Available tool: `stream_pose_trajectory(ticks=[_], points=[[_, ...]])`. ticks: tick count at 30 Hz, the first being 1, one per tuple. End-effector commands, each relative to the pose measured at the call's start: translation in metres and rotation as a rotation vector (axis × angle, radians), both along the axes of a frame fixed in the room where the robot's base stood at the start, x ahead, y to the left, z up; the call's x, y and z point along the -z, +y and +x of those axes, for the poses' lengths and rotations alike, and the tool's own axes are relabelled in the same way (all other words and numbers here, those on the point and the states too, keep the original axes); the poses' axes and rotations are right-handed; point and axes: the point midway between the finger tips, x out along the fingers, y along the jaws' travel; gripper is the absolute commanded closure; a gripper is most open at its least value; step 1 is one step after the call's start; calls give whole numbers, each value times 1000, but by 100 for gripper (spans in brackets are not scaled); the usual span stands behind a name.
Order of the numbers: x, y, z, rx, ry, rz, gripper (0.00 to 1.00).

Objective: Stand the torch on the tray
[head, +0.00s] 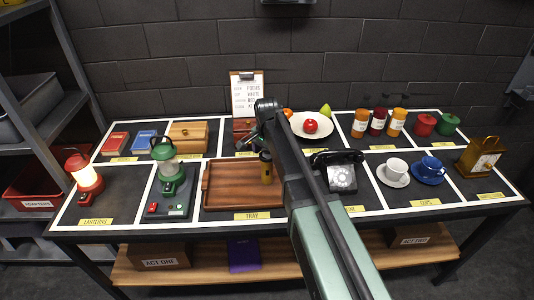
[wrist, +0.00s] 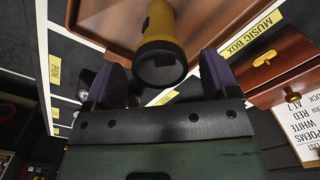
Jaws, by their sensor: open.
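The yellow torch (head: 266,168) with a dark end stands upright, or nearly so, at the right end of the brown wooden tray (head: 228,187). In the wrist view the torch (wrist: 162,38) shows its dark round end towards the camera, and the tray (wrist: 105,22) lies behind it. My gripper (wrist: 164,78) is open, with one finger on each side of the torch's end and visible gaps between. In the head view my arm hides part of the gripper and the area right of the torch.
A green lantern (head: 166,165) stands left of the tray and a black telephone (head: 340,172) to its right. Behind are a clipboard (head: 246,92), a wooden music box (wrist: 275,62) and a plate with fruit (head: 311,127). The tray's left and middle are bare.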

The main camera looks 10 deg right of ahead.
Motion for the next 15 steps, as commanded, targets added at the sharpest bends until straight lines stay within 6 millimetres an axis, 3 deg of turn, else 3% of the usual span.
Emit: stream_pose_trajectory(ticks=[1,7,11,15], points=[[-26,0,0,0,0,0,20],[-78,0,0,0,0,0,20],[-95,0,0,0,0,0,20],[-95,0,0,0,0,0,20]])
